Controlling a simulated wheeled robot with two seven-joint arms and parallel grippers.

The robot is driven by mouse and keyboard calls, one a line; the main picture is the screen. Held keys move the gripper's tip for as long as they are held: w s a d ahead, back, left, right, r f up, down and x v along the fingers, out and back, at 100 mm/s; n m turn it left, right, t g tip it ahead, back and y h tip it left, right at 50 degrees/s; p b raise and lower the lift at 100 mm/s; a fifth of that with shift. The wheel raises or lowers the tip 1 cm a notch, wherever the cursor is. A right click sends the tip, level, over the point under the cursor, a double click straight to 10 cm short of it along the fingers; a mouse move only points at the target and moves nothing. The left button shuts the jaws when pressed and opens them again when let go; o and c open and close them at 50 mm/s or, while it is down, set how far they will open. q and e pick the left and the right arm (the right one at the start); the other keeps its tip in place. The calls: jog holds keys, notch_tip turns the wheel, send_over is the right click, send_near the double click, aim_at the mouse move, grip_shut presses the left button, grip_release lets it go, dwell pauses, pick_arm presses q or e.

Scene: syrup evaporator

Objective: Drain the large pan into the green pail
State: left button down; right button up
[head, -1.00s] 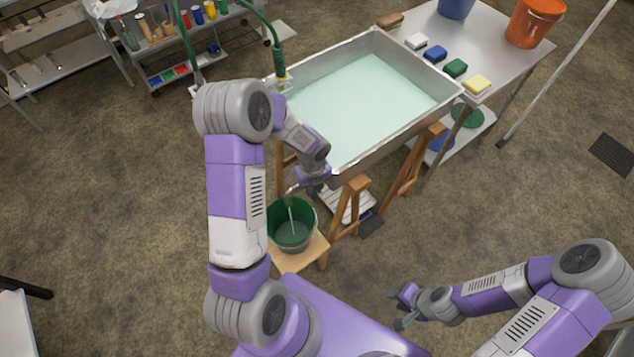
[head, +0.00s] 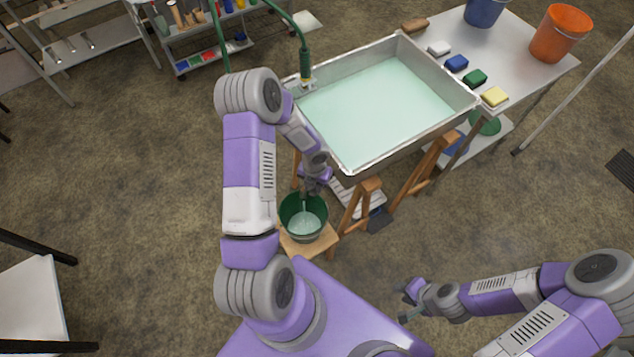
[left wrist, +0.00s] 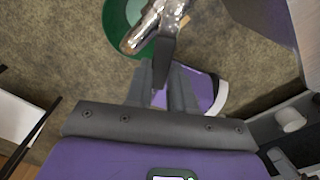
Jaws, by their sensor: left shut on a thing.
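The large pan (head: 468,104) is a metal tray of pale green liquid on wooden trestles. The green pail (head: 286,212) stands on a small wooden stool below the pan's near left corner. A thin pale stream falls into it, and pale liquid lies inside. My left gripper (head: 313,188) is low beside that corner, above the pail. In the left wrist view my left gripper (left wrist: 165,85) is shut on the dark handle of a shiny metal tap (left wrist: 143,32), with the green pail (left wrist: 117,22) beyond. My right gripper (head: 407,303) is open and empty, away from the pan.
A metal table (head: 520,65) at the right holds an orange bucket (head: 560,34), a blue bucket (head: 485,11) and several coloured blocks. A green hose (head: 304,45) hangs over the pan's left corner. Open floor lies left of my left arm.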

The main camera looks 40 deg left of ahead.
dwell(0.4)
pick_arm(q)
jog(key=c, duration=1)
grip_release()
jog(key=shift+o, duration=0.2)
notch_tip(320, 180, up, 7)
jog(key=shift+a+f+p, duration=0.1)
jog(key=shift+f+p, duration=0.05)
jog(key=shift+p, duration=0.9)
jog(key=shift+r, duration=0.5)
jog(key=shift+c, duration=0.3)
